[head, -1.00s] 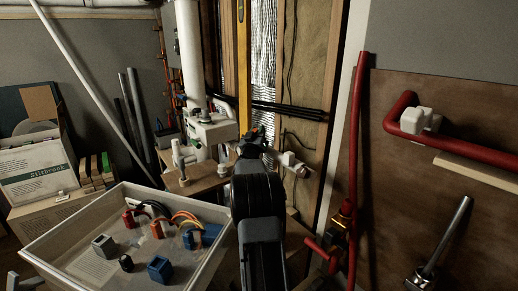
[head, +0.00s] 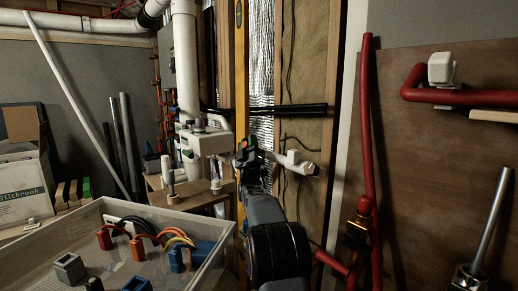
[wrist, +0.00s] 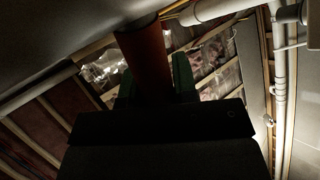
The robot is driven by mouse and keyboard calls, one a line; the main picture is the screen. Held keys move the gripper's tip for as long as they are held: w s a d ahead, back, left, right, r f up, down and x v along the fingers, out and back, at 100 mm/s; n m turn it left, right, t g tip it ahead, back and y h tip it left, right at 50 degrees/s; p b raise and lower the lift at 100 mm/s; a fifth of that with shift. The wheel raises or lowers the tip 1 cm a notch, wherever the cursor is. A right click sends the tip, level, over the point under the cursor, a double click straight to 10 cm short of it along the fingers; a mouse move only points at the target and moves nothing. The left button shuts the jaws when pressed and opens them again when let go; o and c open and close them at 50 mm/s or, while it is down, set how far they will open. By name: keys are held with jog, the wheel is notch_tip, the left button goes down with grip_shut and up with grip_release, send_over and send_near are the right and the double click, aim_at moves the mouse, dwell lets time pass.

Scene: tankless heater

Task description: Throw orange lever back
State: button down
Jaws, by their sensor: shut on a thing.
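My gripper (head: 247,148) is in the middle of the head view, at the end of my arm, in front of the yellow vertical bar and foil. A small orange patch shows at its fingers there. In the wrist view, the orange lever (wrist: 146,58) looks like a thick, dark orange-red bar running up between the green fingers of my gripper (wrist: 153,82). The fingers are shut on it. The lever's far end and what it is mounted on are hidden. A white valve fitting (head: 295,163) is just right of my gripper; I cannot tell whether they touch.
A white pipe fitting (head: 204,140) stands left of my gripper above a wooden ledge (head: 197,194). A clear bin (head: 62,239) with several coloured parts is at the lower left. Red pipes (head: 369,130) and a brown board (head: 430,180) are at the right.

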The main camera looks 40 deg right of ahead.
jog(key=shift+f, duration=0.2)
jog(key=c, duration=0.9)
grip_release()
jog(key=shift+r, duration=0.1)
jog(key=b+v, duration=0.2)
jog(key=v, duration=1.2)
jog(key=shift+r, duration=0.1)
